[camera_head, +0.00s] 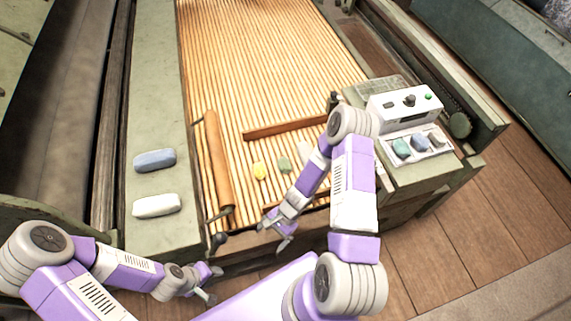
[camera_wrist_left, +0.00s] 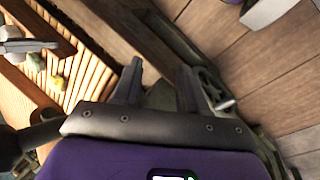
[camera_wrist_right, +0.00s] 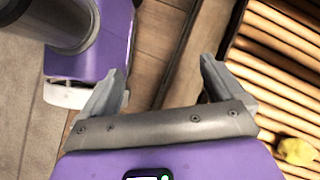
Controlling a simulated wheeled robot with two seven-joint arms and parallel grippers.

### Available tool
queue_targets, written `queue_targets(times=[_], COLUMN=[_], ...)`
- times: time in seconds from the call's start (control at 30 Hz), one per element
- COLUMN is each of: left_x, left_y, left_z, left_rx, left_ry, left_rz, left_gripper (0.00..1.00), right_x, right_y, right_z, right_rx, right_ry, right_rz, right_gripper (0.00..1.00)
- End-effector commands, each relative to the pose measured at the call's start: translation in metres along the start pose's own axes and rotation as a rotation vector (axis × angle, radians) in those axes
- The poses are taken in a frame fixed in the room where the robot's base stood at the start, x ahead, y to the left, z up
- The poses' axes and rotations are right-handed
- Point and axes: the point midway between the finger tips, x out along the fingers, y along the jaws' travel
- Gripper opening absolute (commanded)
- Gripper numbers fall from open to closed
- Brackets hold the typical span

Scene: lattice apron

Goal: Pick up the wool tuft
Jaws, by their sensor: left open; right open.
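Small tufts lie on the slatted lattice apron (camera_head: 270,60): a yellow one (camera_head: 260,170) and a grey-green one (camera_head: 284,164). A pale shape beside my right forearm is partly hidden, and I cannot tell what it is. The yellow tuft also shows in the right wrist view (camera_wrist_right: 297,151), at the lower right and outside the jaws. My right gripper (camera_head: 275,232) is open and empty at the near edge of the apron, nearer to me than the tufts. My left gripper (camera_head: 213,284) is open and empty, low in front of the frame.
A brown roller (camera_head: 217,160) lies along the apron's left side, and a wooden bar (camera_head: 285,127) crosses the slats beyond the tufts. Blue (camera_head: 155,160) and white (camera_head: 156,205) blocks rest on the left ledge. A control box (camera_head: 405,103) and a tray of coloured lumps (camera_head: 419,154) stand right.

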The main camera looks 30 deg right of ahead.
Motion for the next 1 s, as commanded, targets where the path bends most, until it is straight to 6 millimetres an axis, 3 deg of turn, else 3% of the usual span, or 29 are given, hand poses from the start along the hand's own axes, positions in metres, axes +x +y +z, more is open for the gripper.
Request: queue_targets(times=[0.17, 0.33, 0.5, 0.63, 0.77, 1.0], left_x=[0.0, 0.0, 0.0, 0.0, 0.004, 0.022], left_y=[0.0, 0.0, 0.0, 0.0, -0.001, -0.008], left_z=[0.0, -0.001, -0.001, -0.001, -0.001, -0.002], left_rx=[0.0, 0.001, 0.001, 0.001, 0.001, 0.001], left_ry=[0.001, 0.001, 0.001, 0.001, 0.001, 0.001], left_rz=[0.0, 0.0, 0.0, 0.0, 0.0, 0.0], left_gripper=[0.43, 0.43, 0.43, 0.43, 0.43, 0.43], right_x=[-0.022, -0.074, -0.131, -0.156, -0.155, -0.113], right_y=[-0.06, -0.113, -0.129, -0.128, -0.126, -0.12], right_z=[-0.044, -0.118, -0.191, -0.221, -0.236, -0.263], right_rx=[0.477, 0.822, 1.019, 1.085, 1.105, 1.104], right_ry=[-0.176, -0.304, -0.357, -0.368, -0.37, -0.37], right_rz=[-0.307, -0.695, -1.027, -1.168, -1.212, -1.21], right_gripper=[0.96, 0.96, 0.96, 0.96, 0.96, 0.96])
